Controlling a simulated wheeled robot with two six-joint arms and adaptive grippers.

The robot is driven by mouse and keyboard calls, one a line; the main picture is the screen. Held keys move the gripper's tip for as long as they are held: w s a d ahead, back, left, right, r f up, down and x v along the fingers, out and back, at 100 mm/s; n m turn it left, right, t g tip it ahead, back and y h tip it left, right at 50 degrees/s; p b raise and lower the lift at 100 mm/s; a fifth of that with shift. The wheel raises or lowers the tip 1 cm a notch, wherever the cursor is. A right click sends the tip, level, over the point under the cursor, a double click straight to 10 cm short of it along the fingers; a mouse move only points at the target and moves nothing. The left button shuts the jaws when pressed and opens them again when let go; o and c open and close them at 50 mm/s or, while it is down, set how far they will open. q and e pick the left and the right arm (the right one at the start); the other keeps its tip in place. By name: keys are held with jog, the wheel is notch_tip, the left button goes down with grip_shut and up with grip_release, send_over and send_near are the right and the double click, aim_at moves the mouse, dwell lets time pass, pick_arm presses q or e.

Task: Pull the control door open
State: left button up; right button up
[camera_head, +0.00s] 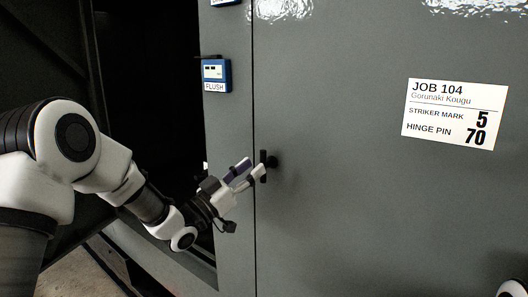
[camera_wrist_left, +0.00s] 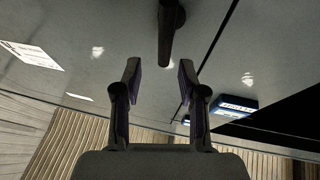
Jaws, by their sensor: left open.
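The control door (camera_head: 350,220) is a large grey panel that fills the right of the head view. A narrow seam along its left edge shows it looking shut. A black handle (camera_head: 264,160) stands out from the door close to that seam. My left gripper (camera_head: 251,169) is open, with its fingertips right at the handle. In the left wrist view, the handle (camera_wrist_left: 170,30) appears as a dark bar just beyond the gap between the two fingertips (camera_wrist_left: 159,68), nearer the right finger. I cannot tell whether the fingers touch it. My right gripper is out of view.
A white job label (camera_head: 454,114) is on the door. A blue FLUSH unit (camera_head: 216,75) sits on the grey frame strip left of the seam. A dark open cavity (camera_head: 150,60) lies further left, behind my left arm.

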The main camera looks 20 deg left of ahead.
aim_at(261, 161)
pick_arm(q)
jog(key=x, duration=0.1)
jog(key=p+x, duration=0.1)
jog(key=x, duration=0.2)
jog(key=shift+w+a+f+p, duration=0.15)
jog(key=shift+w+p, duration=0.15)
jog(key=shift+w, duration=0.3)
jog(key=shift+d, duration=0.2)
jog(key=shift+s+d, duration=0.1)
grip_shut()
